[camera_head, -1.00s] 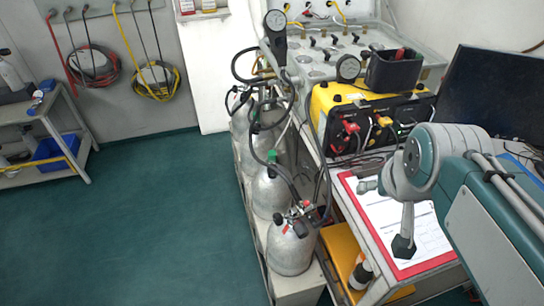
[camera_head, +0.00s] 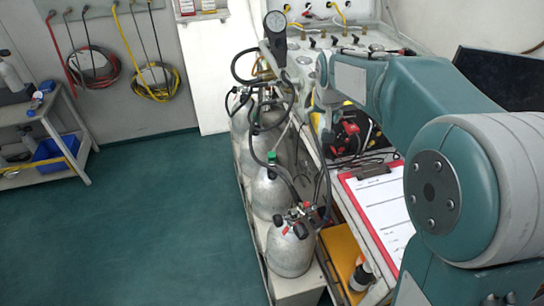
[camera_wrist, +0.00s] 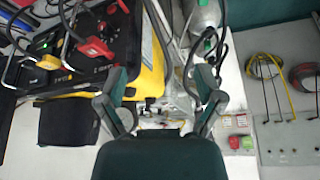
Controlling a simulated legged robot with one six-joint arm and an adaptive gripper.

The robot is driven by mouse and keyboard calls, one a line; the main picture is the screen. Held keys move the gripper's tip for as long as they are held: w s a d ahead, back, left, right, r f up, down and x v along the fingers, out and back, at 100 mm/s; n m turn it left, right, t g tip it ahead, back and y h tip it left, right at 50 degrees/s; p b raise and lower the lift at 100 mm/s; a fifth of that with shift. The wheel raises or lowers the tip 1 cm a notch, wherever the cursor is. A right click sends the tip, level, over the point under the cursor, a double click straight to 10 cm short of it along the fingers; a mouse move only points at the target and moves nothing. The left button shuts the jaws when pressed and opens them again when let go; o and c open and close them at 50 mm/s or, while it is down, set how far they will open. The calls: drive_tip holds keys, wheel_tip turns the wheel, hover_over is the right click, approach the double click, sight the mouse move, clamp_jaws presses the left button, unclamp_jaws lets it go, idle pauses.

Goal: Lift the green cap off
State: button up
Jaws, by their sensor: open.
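A green cap (camera_head: 272,157) sits on top of a grey metal cylinder (camera_head: 269,193) in the row beside the bench in the head view. In the wrist view, a green part (camera_wrist: 209,33) shows near a grey cylinder at the top right; I cannot tell if it is the same cap. My gripper (camera_wrist: 161,90) is open, with its two dark fingers spread and nothing between them. It is apart from the cap. In the head view my arm reaches over the yellow case, and the fingers cannot be made out clearly.
Black hoses (camera_head: 322,175) run around the cylinder tops. A clipboard (camera_head: 379,205) lies on the bench, right of the cylinders. The yellow case (camera_wrist: 148,65) is left of my gripper in the wrist view. The green floor (camera_head: 150,225) left of the cylinders is clear.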

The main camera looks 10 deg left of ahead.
drive_tip(key=w+a+f, duration=0.6)
drive_tip(key=w+f, duration=0.3)
drive_tip(key=n, duration=0.1)
approach(272, 155)
drive_tip(key=shift+g, duration=0.3)
drive_tip(key=x, duration=1)
drive_tip(key=shift+w+f, duration=0.15)
drive_tip(key=shift+w, duration=0.3)
drive_tip(key=shift+a, duration=0.1)
drive_tip(key=c, duration=0.8)
